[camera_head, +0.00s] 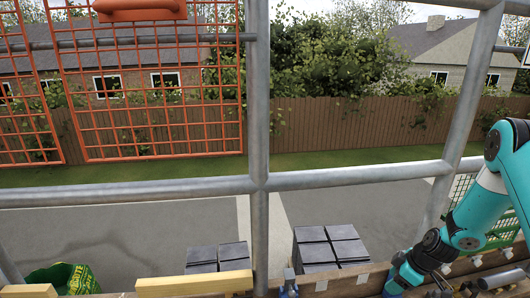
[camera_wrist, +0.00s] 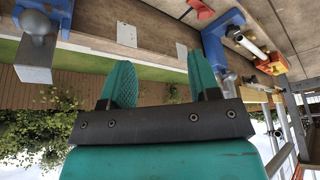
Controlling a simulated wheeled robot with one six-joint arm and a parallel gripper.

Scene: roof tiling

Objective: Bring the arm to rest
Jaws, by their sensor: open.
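My gripper (camera_wrist: 159,60) is open in the wrist view. Its two teal fingers stand apart with nothing between them. A wooden board (camera_wrist: 135,32) with pale patches runs behind the fingertips, and the gap to it is hard to judge. In the head view my teal arm reaches down from the right side to the plank edge at the bottom. My fingers cannot be made out there.
Blue clamps (camera_wrist: 213,40) flank the fingers in the wrist view, with a yellow and red tool (camera_wrist: 272,63) at the right. Grey scaffold poles (camera_head: 258,110) and orange mesh (camera_head: 150,100) cross the head view. Dark tile stacks (camera_head: 330,248) and a green bag (camera_head: 62,279) stand lower down.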

